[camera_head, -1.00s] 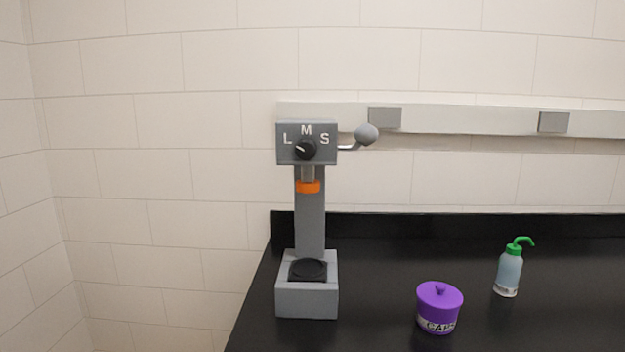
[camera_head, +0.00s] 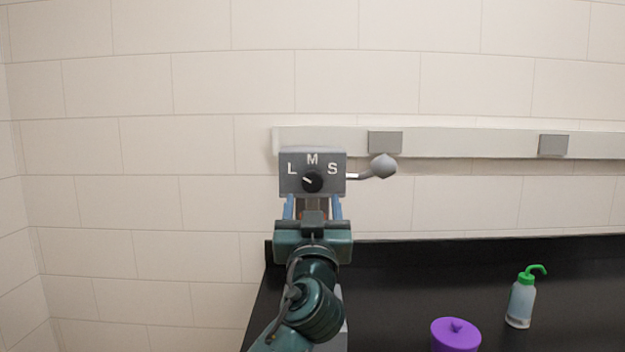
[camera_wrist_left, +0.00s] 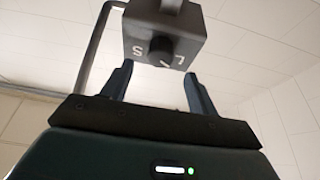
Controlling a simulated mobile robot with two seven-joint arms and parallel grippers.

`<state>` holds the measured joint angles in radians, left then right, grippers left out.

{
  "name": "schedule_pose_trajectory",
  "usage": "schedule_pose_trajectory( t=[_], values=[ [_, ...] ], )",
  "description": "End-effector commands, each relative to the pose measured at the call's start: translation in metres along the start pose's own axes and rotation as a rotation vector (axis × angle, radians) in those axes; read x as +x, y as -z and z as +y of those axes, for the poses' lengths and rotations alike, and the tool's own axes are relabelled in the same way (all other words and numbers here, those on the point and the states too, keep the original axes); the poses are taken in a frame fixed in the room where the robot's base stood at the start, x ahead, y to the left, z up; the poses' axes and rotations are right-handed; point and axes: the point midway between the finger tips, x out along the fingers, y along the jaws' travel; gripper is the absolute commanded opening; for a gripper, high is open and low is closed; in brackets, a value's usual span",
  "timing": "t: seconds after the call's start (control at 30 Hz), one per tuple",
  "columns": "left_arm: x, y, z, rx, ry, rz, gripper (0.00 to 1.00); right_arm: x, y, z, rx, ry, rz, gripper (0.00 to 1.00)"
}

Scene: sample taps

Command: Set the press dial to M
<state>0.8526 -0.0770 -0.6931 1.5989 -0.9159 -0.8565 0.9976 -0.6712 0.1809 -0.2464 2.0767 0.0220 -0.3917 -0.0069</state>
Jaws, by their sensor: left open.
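The press (camera_head: 286,165) has a grey head with the letters L, M and S above and beside a round black dial (camera_head: 313,184). The dial's white mark points up and left, toward L. My left gripper (camera_head: 313,206) is open, its two blue fingers pointing at the press just below the head and dial. In the left wrist view the open fingers (camera_wrist_left: 158,74) stand apart, with the dial (camera_wrist_left: 160,48) beyond and between them, not gripped. My left gripper and arm hide most of the press column and base. My right gripper is not in view.
A lever with a grey knob (camera_head: 383,166) sticks out right of the press head. A tiled wall is behind.

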Motion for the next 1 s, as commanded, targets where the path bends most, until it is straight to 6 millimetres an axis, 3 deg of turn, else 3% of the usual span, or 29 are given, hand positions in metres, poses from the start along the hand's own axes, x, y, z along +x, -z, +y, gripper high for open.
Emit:
schedule_pose_trajectory(
  t=[0.1, 0.33, 0.77, 1.0],
  values=[
    [0.026, 0.003, 0.000, 0.005, 0.001, 0.000, 0.59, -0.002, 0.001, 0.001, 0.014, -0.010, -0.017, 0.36],
    [0.054, 0.001, 0.000, 0.003, 0.000, 0.000, 0.59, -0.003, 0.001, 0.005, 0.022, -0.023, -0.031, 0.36],
    [0.061, -0.001, 0.000, 0.000, 0.000, -0.001, 0.58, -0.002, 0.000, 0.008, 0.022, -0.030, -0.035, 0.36],
    [0.060, -0.001, 0.000, 0.000, 0.000, -0.001, 0.39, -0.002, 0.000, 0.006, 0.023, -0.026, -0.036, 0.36]
  ],
)
